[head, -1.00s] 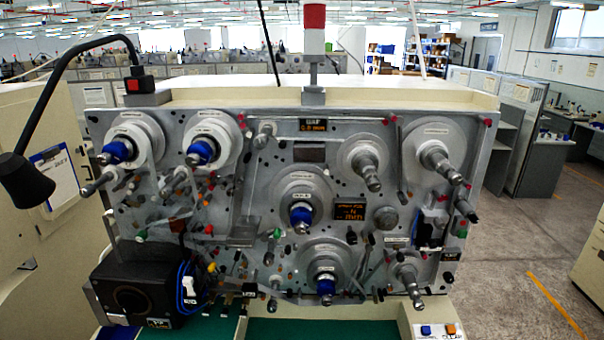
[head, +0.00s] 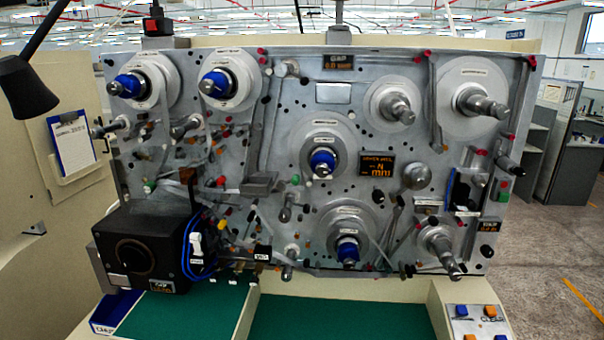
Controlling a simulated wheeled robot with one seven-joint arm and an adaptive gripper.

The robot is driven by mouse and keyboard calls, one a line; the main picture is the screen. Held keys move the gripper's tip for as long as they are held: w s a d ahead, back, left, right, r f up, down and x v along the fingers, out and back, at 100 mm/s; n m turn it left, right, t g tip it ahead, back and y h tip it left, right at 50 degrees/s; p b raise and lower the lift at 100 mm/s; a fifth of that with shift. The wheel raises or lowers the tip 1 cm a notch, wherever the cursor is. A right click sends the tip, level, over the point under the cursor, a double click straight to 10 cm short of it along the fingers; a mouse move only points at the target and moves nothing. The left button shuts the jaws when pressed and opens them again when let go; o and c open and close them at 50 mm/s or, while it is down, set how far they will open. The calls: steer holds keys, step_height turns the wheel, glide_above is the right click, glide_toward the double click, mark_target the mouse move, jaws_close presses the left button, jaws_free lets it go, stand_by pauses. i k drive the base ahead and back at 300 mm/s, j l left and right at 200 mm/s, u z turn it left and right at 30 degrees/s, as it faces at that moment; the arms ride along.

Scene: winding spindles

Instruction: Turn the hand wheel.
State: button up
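The winding machine's grey front panel (head: 225,110) fills the head view. I cannot tell for certain which part is the hand wheel. A plain grey round knob (head: 417,176) sits right of the middle of the panel. A dark round dial (head: 134,255) sits on the face of the black box (head: 175,225) at lower left. Several spindles with pale discs stick out of the panel, among them blue-capped ones at upper left (head: 128,86) and in the centre (head: 322,162). My gripper is not in view.
A green mat (head: 300,315) lies below the panel. A button box (head: 480,315) with blue and orange buttons stands at lower right. A black lamp (head: 27,88) hangs at the left, near a clipboard (head: 72,140). Open floor (head: 560,225) shows at the right.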

mark_target(133, 258)
steer(key=u, duration=1.6)
